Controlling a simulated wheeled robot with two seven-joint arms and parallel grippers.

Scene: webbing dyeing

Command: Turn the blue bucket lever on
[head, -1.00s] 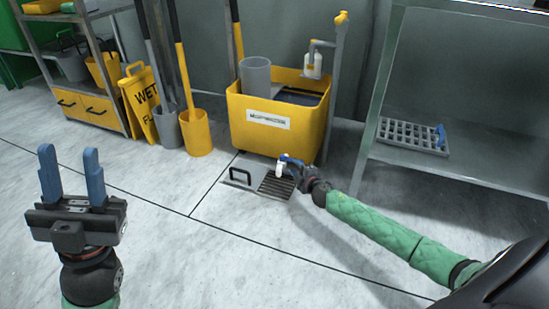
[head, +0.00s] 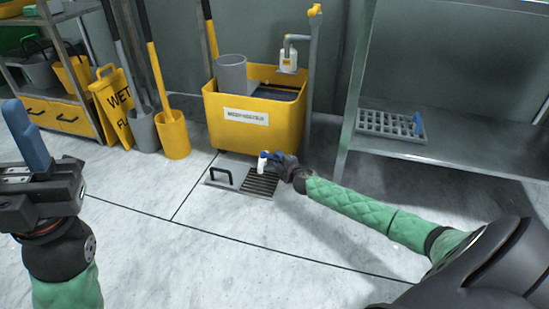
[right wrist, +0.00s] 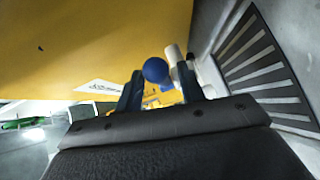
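The yellow wheeled bucket (head: 232,124) stands by the wall in the head view and fills much of the right wrist view (right wrist: 90,45). A round blue knob (right wrist: 155,70), which looks like the lever's end, shows in the right wrist view beside a white spout (right wrist: 174,53). The white spout (head: 263,168) also shows low at the bucket's right front. My right gripper (right wrist: 158,85) is open, with the knob between its fingers; contact cannot be told. My left gripper (head: 22,130) is empty at the left edge, one finger plainly in view; it looks open.
A floor drain grate (head: 260,184) and a plate with a black handle (head: 220,178) lie below the spout. A steel table (head: 440,140) stands at right. A yellow wet-floor sign (head: 112,108) and pails stand at left. The front floor is clear.

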